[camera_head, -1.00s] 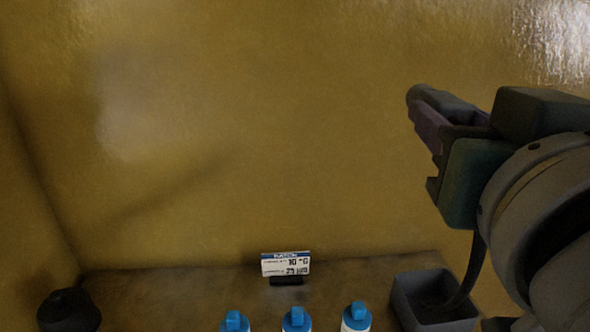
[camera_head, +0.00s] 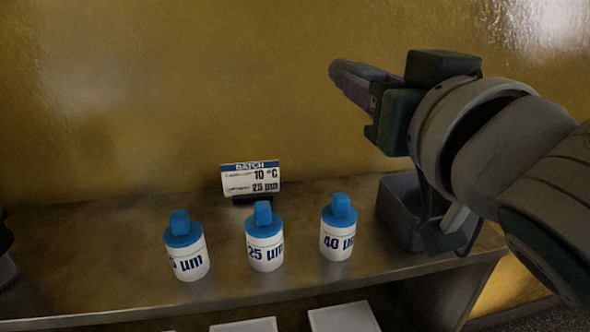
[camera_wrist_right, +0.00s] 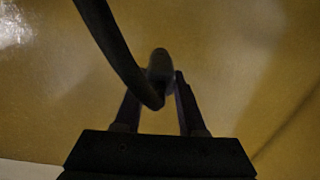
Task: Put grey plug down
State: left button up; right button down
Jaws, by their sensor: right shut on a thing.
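My right gripper (camera_head: 352,88) is raised in front of the yellow wall, high above the shelf. It is shut on the grey plug (camera_head: 345,70), a dark rounded piece at the fingertips. In the right wrist view the plug (camera_wrist_right: 160,62) shows end-on between the two fingers (camera_wrist_right: 158,100). A dark curved hose (camera_wrist_right: 118,55) runs in from the top left to the plug there.
A metal shelf (camera_head: 110,290) carries three white bottles with blue caps, marked 25 µm (camera_head: 265,252), 40 µm (camera_head: 337,240) and one partly readable (camera_head: 187,262). Behind stands a batch card (camera_head: 250,180) reading 10 °C, 25 µm. A grey open box (camera_head: 398,215) stands right, partly hidden by my arm.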

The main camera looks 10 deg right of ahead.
notch_tip(320, 180, down, 14)
jog(key=b, duration=0.6)
jog(key=shift+f+b, duration=0.3)
jog(key=shift+b, duration=0.2)
jog(key=shift+c, duration=2.4)
grip_release()
jog(key=shift+r, duration=0.1)
